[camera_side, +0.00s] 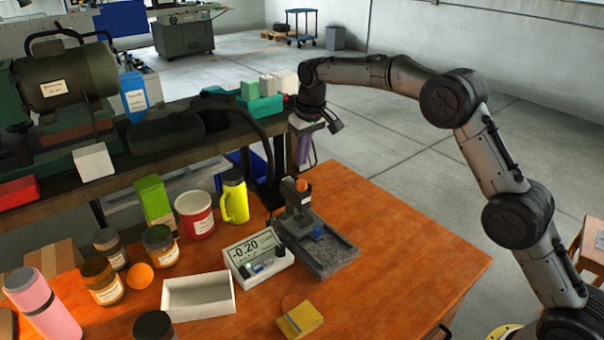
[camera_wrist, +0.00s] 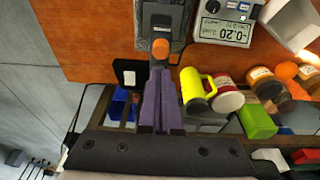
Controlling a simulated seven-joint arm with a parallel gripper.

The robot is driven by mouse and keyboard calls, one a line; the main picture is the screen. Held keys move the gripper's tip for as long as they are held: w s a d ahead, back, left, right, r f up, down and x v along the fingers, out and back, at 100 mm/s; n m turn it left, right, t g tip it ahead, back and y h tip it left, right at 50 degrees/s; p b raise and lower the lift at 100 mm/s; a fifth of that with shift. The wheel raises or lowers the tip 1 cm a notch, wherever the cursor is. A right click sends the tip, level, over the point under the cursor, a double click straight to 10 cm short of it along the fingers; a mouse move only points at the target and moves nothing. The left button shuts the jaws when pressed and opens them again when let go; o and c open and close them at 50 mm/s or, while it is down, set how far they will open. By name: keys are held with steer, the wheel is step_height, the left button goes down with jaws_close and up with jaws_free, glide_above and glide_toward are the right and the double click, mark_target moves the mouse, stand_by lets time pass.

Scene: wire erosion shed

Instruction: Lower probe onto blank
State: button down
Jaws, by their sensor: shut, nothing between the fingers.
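A dark grey gauge stand (camera_side: 294,212) with an orange knob (camera_side: 303,185) on top stands on a grey base plate (camera_side: 338,262). A small blue blank (camera_side: 318,233) lies on the plate below the stand's head. The probe tip is too small to see, so contact cannot be told. A readout box (camera_side: 258,258) beside it shows -0.20; it also shows in the wrist view (camera_wrist: 224,30). My gripper (camera_side: 302,163) has purple fingers, shut and empty, above the knob. In the wrist view the fingertips (camera_wrist: 158,70) appear close to the orange knob (camera_wrist: 160,48).
A white open box (camera_side: 198,308), a yellow block (camera_side: 300,319), jars and an orange ball (camera_side: 140,277) stand left and front. A yellow mug (camera_side: 234,197) and red cup (camera_side: 195,215) are behind the readout. A dark bench runs behind. The table's right side is clear.

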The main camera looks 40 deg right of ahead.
steer(key=shift+r, duration=1.9)
